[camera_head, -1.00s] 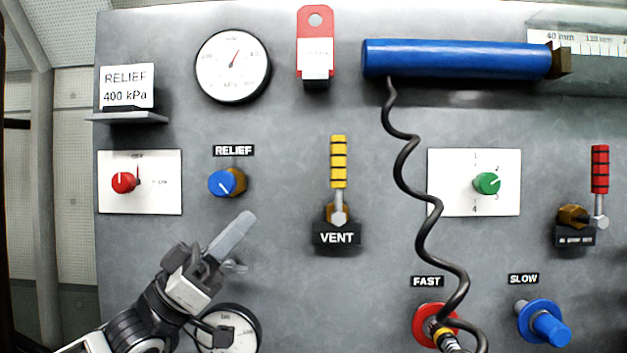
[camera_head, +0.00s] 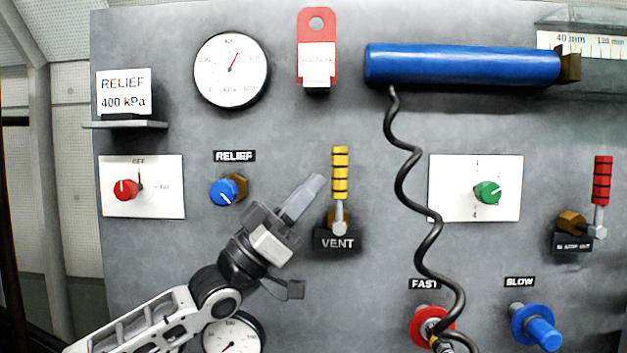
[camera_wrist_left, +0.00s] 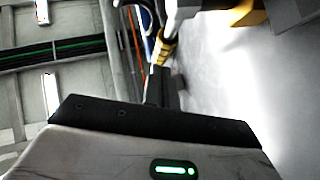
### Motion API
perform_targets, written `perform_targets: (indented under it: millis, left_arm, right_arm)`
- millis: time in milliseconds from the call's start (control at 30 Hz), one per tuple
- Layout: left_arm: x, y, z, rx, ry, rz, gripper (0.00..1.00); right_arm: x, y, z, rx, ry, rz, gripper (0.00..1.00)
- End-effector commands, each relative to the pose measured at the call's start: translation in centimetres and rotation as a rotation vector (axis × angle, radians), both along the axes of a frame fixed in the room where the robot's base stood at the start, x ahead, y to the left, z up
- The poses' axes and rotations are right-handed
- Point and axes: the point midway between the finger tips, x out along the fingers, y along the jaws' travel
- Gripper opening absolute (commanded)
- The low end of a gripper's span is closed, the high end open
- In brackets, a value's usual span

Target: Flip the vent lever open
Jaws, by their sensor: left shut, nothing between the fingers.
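The vent lever (camera_head: 340,173) has a yellow handle with black bands and stands upright on its brass valve above the VENT label (camera_head: 337,243). My left gripper (camera_head: 314,183) is shut and empty. Its fingertips are just left of the yellow handle in the head view, with a small gap between them in the picture; I cannot tell the depth. In the left wrist view the shut fingers (camera_wrist_left: 157,82) point toward a yellow banded piece (camera_wrist_left: 165,48), probably the lever handle. My right gripper is not in view.
The blue RELIEF knob (camera_head: 225,191) is left of my gripper. A lower gauge (camera_head: 233,338) is partly behind my left arm. A black coiled hose (camera_head: 403,190) hangs right of the lever. The panel between lever and hose is clear.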

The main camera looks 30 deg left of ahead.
Motion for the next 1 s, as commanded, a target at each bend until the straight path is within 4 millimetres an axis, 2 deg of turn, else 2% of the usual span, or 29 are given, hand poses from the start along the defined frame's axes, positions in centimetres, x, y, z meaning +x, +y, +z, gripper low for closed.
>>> perform_targets:
  millis: [167,567,1000]
  left_arm:
    - [0.7,-0.5,0.0,0.001,-0.001,0.0,0.0]
    - [0.7,-0.6,0.0,0.005,0.002,0.0,0.0]
    - [1.1,-1.6,0.8,0.115,0.071,-0.002,0.0]
  right_arm:
    - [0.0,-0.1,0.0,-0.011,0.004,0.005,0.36]
    - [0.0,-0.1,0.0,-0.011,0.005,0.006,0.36]
    - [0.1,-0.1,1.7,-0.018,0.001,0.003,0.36]
